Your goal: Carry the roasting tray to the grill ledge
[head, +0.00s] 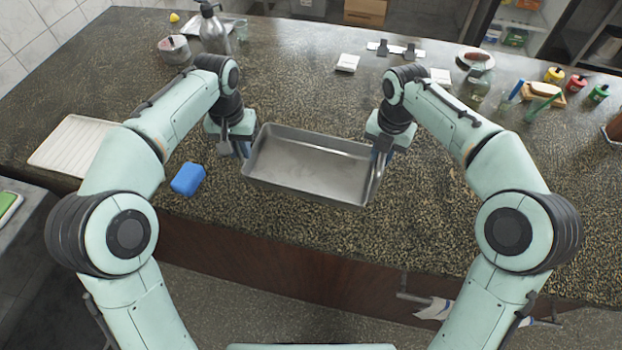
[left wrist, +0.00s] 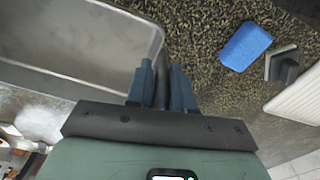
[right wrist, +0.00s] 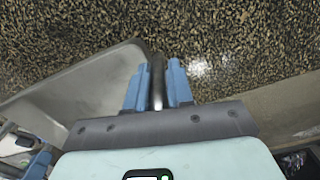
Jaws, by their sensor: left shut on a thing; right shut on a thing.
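The roasting tray (head: 306,172) is an empty grey metal pan near the front of the speckled counter (head: 300,110). My left gripper (head: 243,149) is shut on the tray's left end. The left wrist view shows its blue fingers (left wrist: 163,86) closed beside the tray wall (left wrist: 135,62). My right gripper (head: 380,156) is shut on the handle at the tray's right end. In the right wrist view the metal handle (right wrist: 156,80) runs between the fingers. The tray looks about level; I cannot tell if it touches the counter. I cannot pick out the grill ledge.
A blue block (head: 187,178) lies just left of the tray, with a white ribbed board (head: 75,146) farther left. A pot (head: 174,49) and metal bottle (head: 213,30) stand at the back left. Bottles and brushes (head: 518,92) crowd the back right. The counter right of the tray is clear.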

